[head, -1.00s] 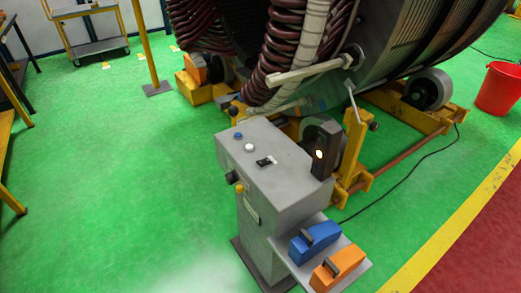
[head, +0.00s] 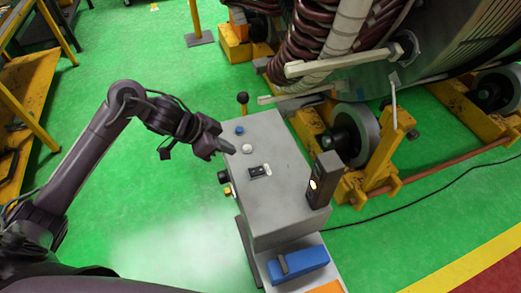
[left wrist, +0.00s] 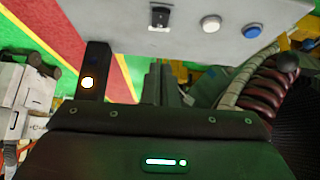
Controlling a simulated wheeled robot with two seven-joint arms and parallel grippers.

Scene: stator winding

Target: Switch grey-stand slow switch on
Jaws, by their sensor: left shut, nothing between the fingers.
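The grey stand (head: 270,215) has a sloped top panel with a black rocker switch on a small plate (head: 259,171), a white button (head: 248,148) and a blue button (head: 239,130). No label is readable, so I cannot tell which control is the slow switch. In the left wrist view the rocker switch (left wrist: 159,17) shows at the top of the picture. My left gripper (head: 230,149) is shut and empty, beside the panel's left edge near the white button; I cannot tell whether it touches. It also shows in the left wrist view (left wrist: 163,85). My right gripper is not in view.
A dark box with a lit lamp (head: 318,180) rises from the panel's right edge. A black knob (head: 223,177) sticks out of the stand's left side. A blue tool (head: 298,264) lies on the lower shelf. The large stator (head: 440,40) stands behind. Green floor is free at left.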

